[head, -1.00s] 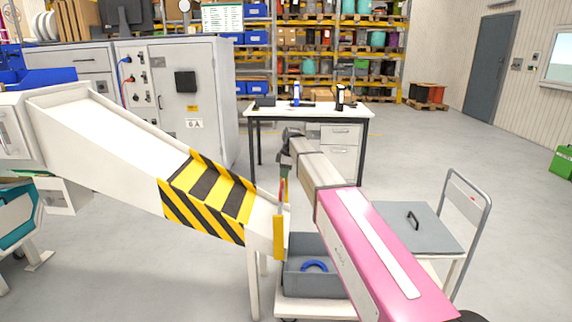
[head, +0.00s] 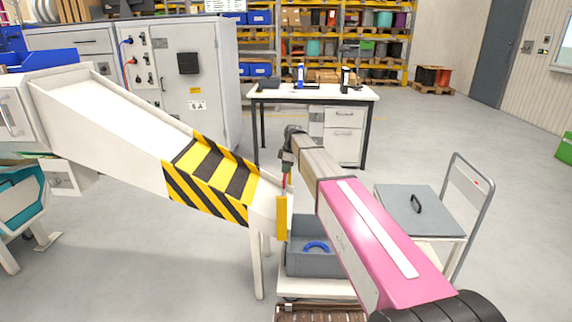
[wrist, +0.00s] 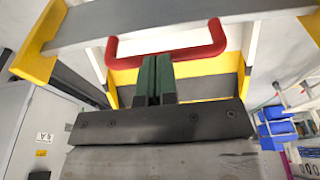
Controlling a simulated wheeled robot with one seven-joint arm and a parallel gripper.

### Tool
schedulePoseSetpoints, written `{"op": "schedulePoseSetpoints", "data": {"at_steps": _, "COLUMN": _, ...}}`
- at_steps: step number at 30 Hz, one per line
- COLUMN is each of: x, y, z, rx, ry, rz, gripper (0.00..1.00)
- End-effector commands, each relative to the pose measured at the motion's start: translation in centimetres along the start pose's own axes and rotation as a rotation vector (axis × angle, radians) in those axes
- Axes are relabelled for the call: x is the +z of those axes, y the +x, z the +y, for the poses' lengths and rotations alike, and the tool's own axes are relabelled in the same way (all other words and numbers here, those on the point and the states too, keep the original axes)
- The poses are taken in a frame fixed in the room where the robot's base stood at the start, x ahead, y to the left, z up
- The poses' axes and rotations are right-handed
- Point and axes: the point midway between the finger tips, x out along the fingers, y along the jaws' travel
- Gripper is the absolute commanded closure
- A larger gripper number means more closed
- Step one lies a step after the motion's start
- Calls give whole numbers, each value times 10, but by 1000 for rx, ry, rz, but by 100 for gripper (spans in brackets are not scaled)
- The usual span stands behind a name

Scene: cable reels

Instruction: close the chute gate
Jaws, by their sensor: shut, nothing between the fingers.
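The chute (head: 110,120) slopes down from the left in the head view, with a yellow-and-black striped cover (head: 212,180). At its lower end stands the gate's yellow frame (head: 282,217), seen edge-on. In the wrist view, a grey gate panel (wrist: 190,14) spans between yellow posts, with a red handle (wrist: 180,54) just below it. My gripper (wrist: 153,62) is shut and empty, its dark green fingertips overlapping the handle's middle in the picture. I cannot tell whether they touch it. In the head view my gripper (head: 288,155) is just above the frame, its tips partly hidden.
A grey bin (head: 310,262) with a blue ring (head: 316,247) sits below the chute end. A white desk (head: 313,93) and a grey cabinet (head: 190,95) are behind. Open floor lies at the right.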

Motion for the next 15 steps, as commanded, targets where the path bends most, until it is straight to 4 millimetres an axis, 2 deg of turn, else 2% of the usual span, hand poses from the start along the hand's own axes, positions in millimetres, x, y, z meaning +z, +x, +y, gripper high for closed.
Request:
{"op": "schedulePoseSetpoints", "data": {"at_steps": 1, "x": 3, "y": 13, "z": 0, "rx": -3, "ry": 1, "rz": -1, "gripper": 100}}
{"op": "schedulePoseSetpoints", "data": {"at_steps": 6, "x": 9, "y": 44, "z": 0, "rx": -2, "ry": 1, "rz": -1, "gripper": 100}}
{"op": "schedulePoseSetpoints", "data": {"at_steps": 10, "x": 12, "y": 58, "z": 0, "rx": -1, "ry": 1, "rz": 0, "gripper": 100}}
{"op": "schedulePoseSetpoints", "data": {"at_steps": 15, "x": 13, "y": 63, "z": 0, "rx": -2, "ry": 0, "rz": -1, "gripper": 100}}
